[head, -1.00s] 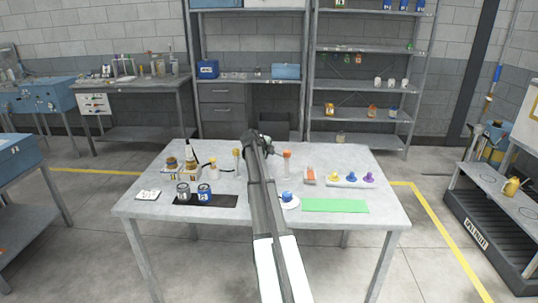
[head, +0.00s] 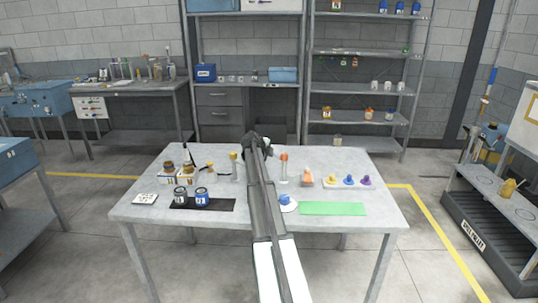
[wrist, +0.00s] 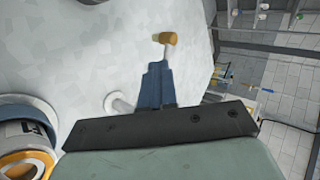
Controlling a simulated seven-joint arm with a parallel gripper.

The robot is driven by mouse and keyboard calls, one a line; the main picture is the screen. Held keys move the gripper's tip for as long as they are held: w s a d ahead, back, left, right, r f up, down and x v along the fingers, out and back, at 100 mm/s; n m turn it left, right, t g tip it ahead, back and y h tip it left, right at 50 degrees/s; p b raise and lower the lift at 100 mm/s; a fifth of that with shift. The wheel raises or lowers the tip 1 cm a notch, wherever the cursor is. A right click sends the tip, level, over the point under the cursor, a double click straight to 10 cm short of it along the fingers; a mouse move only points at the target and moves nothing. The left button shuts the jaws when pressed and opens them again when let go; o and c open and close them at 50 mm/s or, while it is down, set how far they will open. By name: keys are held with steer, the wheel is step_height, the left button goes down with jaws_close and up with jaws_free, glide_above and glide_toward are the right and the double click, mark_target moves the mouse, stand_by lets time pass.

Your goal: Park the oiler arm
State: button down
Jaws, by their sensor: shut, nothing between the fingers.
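My gripper shows in the wrist view (wrist: 157,68) as blue-grey fingers held together, with nothing between them. A knob with an orange-yellow top (wrist: 165,39) on a pale stem is just beyond the fingertips; I cannot tell whether they touch. In the head view, my arm reaches over the table's middle and hides the fingertips. A yellow-topped post (head: 234,157) stands left of my arm and an orange-topped post (head: 284,157) right of it. I cannot tell for sure which part is the oiler arm.
Jars (head: 202,193) stand on a black mat (head: 226,205) at front left. A blue-topped piece on a white disc (head: 286,201) is close right of my arm. A green mat (head: 333,209) is clear. Coloured pieces (head: 349,179) stand at the right.

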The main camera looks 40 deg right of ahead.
steer(key=w+a+r, duration=0.2)
steer(key=a+r, duration=0.5)
steer(key=a, duration=0.4)
steer(key=shift+a, duration=0.3)
